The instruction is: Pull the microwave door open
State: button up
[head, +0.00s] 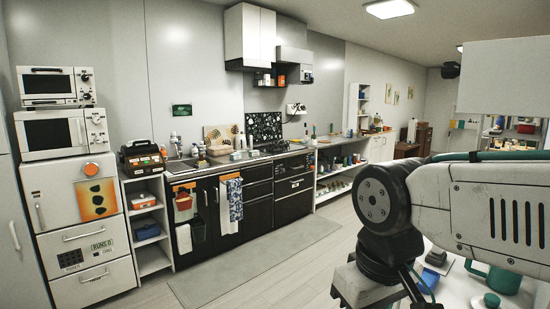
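A white microwave (62,133) with a dark window stands at the far left in the head view, on top of a white cabinet-like unit. Its door looks shut, with a light vertical handle (80,131) at the door's right edge and a knob panel (97,128) beside it. A second, smaller white oven-like appliance (48,86) with a dark window and a bar across its front sits on top of it, also looking shut. My arm fills the right side of the view, well apart from both. My gripper is not visible.
Below the microwave is a white unit with an orange panel (97,200) and drawers. A shelf with a black toolbox-like item (141,157) stands just right of it. A black-fronted counter (245,205) runs along the wall. A grey mat (255,262) lies on open floor.

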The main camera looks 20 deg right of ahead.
aim_at(46, 135)
jog(key=z, duration=0.05)
jog(key=i, duration=3.9)
jog(key=z, duration=2.65)
jog(key=i, duration=0.7)
jog(key=u, duration=2.35)
